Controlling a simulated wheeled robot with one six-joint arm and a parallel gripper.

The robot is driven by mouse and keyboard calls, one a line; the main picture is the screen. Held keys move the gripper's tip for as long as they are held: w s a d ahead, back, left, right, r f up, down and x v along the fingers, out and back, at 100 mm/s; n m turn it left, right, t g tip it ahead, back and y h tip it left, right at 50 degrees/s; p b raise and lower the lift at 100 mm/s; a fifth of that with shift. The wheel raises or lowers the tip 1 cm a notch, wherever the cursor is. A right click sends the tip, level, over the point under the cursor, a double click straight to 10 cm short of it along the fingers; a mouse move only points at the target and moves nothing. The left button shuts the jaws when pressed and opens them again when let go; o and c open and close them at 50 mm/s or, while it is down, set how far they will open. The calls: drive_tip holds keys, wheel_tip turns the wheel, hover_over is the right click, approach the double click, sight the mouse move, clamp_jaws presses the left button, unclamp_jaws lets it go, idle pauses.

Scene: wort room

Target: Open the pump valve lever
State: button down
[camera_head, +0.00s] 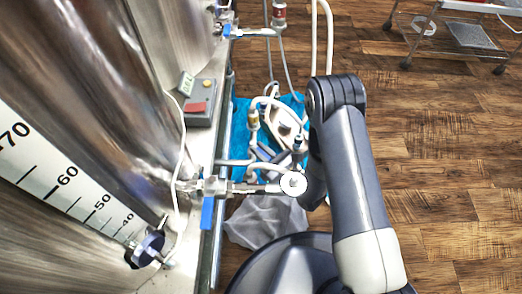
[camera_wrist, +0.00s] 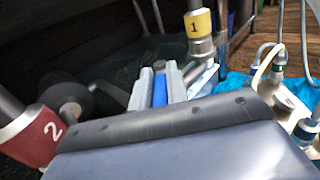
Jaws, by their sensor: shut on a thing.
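In the wrist view, a blue lever (camera_wrist: 160,92) stands between the two pale grey fingers of my gripper (camera_wrist: 159,76), which is shut on it. The lever's pivot and its far end are mostly hidden by the fingers and the dark gripper body. A metal fitting with a yellow band marked 1 (camera_wrist: 198,23) is just beyond, to the right. In the head view, my arm covers the gripper and the held lever. Another blue lever (camera_head: 207,213) hangs from a metal valve (camera_head: 213,187) beside the tank.
A red band marked 2 (camera_wrist: 37,135) is on a pipe at left in the wrist view. The steel tank (camera_head: 85,85) fills the head view's left. Hoses and fittings lie on a blue cloth (camera_head: 240,133). A cart (camera_head: 470,33) stands at upper right; wooden floor (camera_head: 445,135) is clear.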

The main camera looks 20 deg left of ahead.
drive_tip(key=c, duration=1.4)
unclamp_jaws()
drive_tip(key=p+v, duration=0.2)
drive_tip(key=v, duration=0.9)
drive_tip(key=shift+p, duration=0.3)
drive_tip(key=shift+a, duration=0.1)
